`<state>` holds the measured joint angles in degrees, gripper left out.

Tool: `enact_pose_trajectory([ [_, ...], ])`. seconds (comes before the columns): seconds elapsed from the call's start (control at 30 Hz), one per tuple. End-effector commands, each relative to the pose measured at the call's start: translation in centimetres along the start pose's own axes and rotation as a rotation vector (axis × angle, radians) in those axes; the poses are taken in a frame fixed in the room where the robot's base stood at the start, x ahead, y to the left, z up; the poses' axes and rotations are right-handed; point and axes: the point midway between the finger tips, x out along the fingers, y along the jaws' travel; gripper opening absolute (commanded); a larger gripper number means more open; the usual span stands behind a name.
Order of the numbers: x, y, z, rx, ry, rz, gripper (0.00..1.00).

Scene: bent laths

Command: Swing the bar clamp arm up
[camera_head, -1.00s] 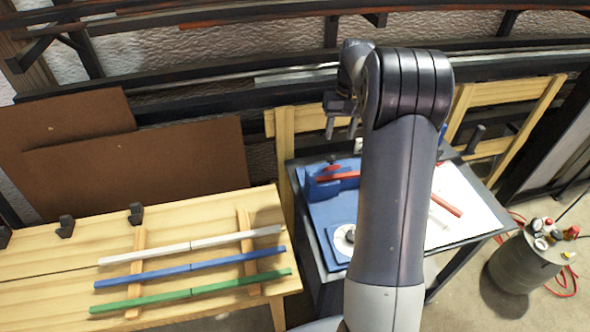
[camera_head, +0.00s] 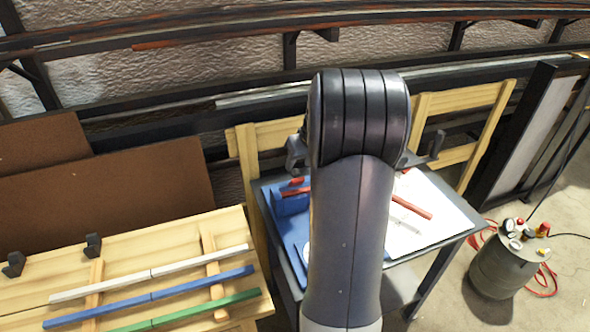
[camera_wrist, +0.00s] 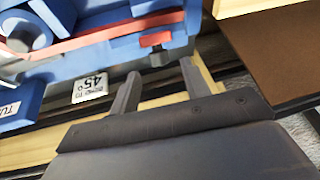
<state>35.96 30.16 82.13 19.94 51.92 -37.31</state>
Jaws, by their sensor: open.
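The blue bending fixture (camera_head: 291,206) stands on the dark-framed table, partly hidden behind my arm. A red strip (camera_head: 410,207) runs through it and shows on both sides of my arm. In the wrist view, the blue fixture (camera_wrist: 60,62) fills the upper left, with the red strip (camera_wrist: 110,38) across it. A small red piece with a dark tip (camera_wrist: 155,40) sticks out at its end; I cannot tell if it belongs to the clamp arm. My gripper (camera_wrist: 160,72) is open and empty, its fingers apart from the fixture and just below that red piece.
White, blue and green laths (camera_head: 150,297) lie on the wooden bench (camera_head: 130,255) at left. A wooden frame (camera_head: 470,100) stands behind the table. A grey drum (camera_head: 500,270) with small bottles or cans stands at right, near a red hose on the floor.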

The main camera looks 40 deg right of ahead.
Motion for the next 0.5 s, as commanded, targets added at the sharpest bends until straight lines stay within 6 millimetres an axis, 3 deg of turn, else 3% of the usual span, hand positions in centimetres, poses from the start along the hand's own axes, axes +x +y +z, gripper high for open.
enact_pose_trajectory([
  [0.2, 3.1, -0.1, 0.0, 0.0, -0.001, -0.001, 0.45],
  [0.5, 4.0, 0.0, 0.0, -0.001, 0.0, 0.0, 0.45],
])
